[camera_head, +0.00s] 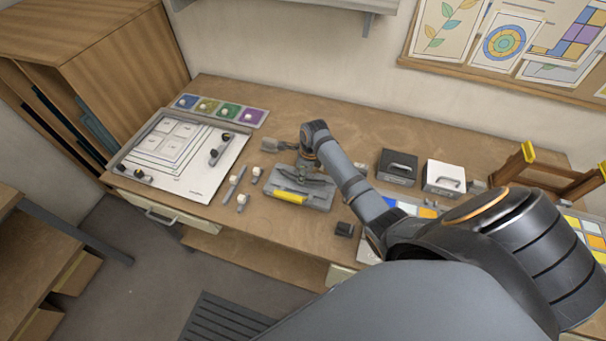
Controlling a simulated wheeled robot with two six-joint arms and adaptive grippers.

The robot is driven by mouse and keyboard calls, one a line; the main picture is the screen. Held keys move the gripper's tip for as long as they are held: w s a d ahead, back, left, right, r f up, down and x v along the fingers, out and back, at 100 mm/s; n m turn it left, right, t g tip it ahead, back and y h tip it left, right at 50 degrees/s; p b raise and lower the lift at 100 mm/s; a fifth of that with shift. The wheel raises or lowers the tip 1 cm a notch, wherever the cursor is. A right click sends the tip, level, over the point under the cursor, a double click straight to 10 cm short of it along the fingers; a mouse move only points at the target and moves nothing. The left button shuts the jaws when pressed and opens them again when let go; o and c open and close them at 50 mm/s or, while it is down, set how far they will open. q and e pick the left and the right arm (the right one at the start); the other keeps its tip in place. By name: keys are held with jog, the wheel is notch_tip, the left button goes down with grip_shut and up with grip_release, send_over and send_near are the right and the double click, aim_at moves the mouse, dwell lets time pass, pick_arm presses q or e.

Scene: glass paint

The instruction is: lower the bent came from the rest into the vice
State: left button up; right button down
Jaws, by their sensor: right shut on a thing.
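My right arm reaches in from the right. Its gripper (307,168) points down over a grey metal fixture (317,200) with a yellow bar along its front, which looks like the vice. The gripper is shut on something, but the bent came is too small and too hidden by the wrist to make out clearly. I cannot tell whether what it holds touches the fixture. A wooden stand (548,180) with yellow-topped posts, possibly the rest, is at the right, partly behind my arm. My left gripper is not in view.
A white pattern board (190,178) lies left of the fixture, with colour samples (220,109) behind it. Small white-knobbed tools (236,180) lie between. Two handled boxes, one dark (397,167) and one white (443,177), stand to the right.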

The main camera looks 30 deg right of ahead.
jog(key=shift+f, duration=0.35)
jog(key=c, duration=1.2)
grip_release()
jog(key=shift+f, duration=0.1)
jog(key=shift+r, duration=3.6)
